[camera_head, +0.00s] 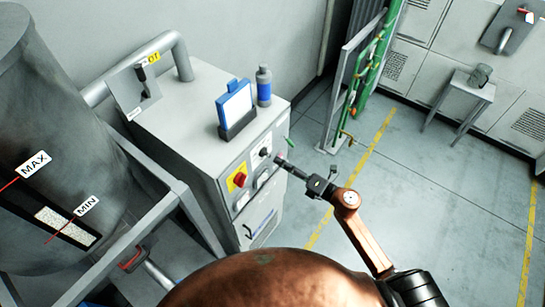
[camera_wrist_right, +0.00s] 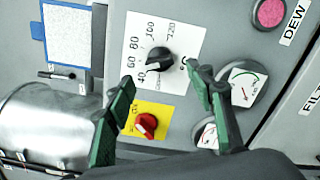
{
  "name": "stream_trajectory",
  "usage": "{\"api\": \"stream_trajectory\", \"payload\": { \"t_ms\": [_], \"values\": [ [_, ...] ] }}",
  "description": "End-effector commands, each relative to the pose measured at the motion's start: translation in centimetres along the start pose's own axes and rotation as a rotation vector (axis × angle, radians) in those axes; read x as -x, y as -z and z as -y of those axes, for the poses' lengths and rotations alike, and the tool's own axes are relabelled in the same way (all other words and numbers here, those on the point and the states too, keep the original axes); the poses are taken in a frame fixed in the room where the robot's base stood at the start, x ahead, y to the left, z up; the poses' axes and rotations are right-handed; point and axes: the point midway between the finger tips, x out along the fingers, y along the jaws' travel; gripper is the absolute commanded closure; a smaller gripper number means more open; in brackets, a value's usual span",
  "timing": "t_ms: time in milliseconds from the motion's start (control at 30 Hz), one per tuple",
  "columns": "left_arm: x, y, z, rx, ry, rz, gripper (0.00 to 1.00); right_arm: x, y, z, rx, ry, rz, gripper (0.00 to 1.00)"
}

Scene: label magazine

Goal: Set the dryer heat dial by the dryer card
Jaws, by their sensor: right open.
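The heat dial (camera_wrist_right: 159,59) is a black knob on a white plate marked 40 to 120 in the right wrist view. Its ridge lies diagonally, with its lower-left end towards 40; I cannot tell which end is the pointer. The dial also shows on the cabinet front in the head view (camera_head: 264,152). The dryer card (camera_head: 236,104) stands in a blue frame on the cabinet top, its writing unreadable. My right gripper (camera_head: 279,159) faces the panel. In its wrist view the green-padded fingers (camera_wrist_right: 160,77) are apart, either side of the dial, with nothing held. My left gripper is out of view.
A red knob (camera_wrist_right: 146,124) on a yellow plate sits below the dial. Gauges (camera_wrist_right: 244,85) and a pink lamp (camera_wrist_right: 269,12) labelled DEW are to the right. A blue-labelled bottle (camera_head: 264,86) stands beside the card. The floor (camera_head: 430,170) right of the cabinet is clear.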

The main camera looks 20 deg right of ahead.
Motion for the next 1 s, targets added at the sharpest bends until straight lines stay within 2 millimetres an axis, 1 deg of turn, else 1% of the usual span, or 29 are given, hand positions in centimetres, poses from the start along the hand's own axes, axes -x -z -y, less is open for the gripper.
{"api": "stream_trajectory", "payload": {
  "t_ms": [33, 200, 300, 400, 700, 1000],
  "values": [
    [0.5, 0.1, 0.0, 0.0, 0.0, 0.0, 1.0, -1.0, -0.1, -0.3, -0.002, -0.003, 0.001, 0.51],
    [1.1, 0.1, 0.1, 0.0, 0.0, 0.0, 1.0, -3.5, -0.1, -0.2, -0.003, -0.002, 0.001, 0.51],
    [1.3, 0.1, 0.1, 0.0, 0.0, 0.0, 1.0, -4.5, -0.1, -0.1, -0.003, -0.001, 0.001, 0.51],
    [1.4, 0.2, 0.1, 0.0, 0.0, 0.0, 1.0, -5.0, -0.1, -0.1, -0.003, -0.001, 0.001, 0.51],
    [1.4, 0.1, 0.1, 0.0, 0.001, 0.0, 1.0, -5.2, 0.0, 0.0, -0.003, -0.001, 0.001, 0.51],
    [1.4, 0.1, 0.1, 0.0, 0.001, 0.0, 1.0, -5.1, 0.0, 0.0, -0.003, 0.0, 0.001, 0.72]
  ]
}}
